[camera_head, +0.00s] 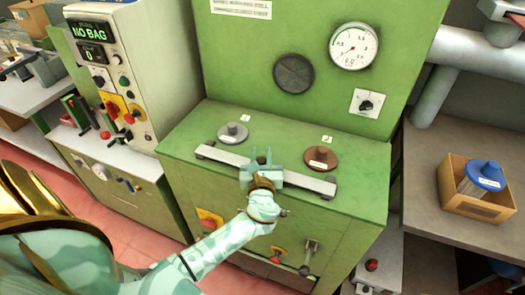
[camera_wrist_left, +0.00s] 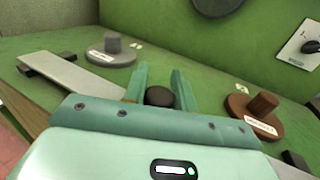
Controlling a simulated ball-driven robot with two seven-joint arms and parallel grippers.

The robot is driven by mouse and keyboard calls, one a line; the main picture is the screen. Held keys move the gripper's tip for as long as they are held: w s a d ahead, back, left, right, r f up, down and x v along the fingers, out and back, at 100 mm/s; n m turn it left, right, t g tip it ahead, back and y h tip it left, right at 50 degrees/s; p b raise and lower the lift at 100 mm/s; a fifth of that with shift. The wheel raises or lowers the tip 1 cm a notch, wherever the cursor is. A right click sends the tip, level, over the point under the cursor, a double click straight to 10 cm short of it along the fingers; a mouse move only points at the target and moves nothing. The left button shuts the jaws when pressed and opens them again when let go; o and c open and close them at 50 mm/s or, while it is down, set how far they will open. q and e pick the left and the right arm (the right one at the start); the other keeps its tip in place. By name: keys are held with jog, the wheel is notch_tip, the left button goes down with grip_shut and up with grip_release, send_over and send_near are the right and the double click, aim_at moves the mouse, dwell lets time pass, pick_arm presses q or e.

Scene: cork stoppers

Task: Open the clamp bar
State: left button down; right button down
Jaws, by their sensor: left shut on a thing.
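The clamp bar (camera_head: 222,157) is a flat pale metal bar lying across the green machine's top, with dark blocks at its ends. In the left wrist view the bar (camera_wrist_left: 78,74) runs under my gripper. My left gripper (camera_head: 260,158) is at the bar's middle. In the left wrist view its two teal fingers stand on either side of a dark round knob (camera_wrist_left: 160,97), and it is shut on this knob. The gripper hides the middle of the bar. My right gripper is not in view.
A grey knobbed disc (camera_head: 233,133) and a brown knobbed disc (camera_head: 321,158) sit behind the bar, on either side. A gauge (camera_head: 353,46) is on the upright panel. Red and yellow switches (camera_head: 209,219) are on the front. A cardboard box (camera_head: 474,204) stands at right.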

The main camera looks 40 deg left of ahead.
pick_arm(q)
jog(key=c, duration=1.1)
grip_release()
jog(key=shift+c, duration=0.2)
jog(key=p+v, duration=0.1)
jog(key=v, duration=1.5)
jog(key=shift+p, duration=0.3)
jog(key=shift+s+d, duration=0.1)
jog(key=shift+s, duration=0.05)
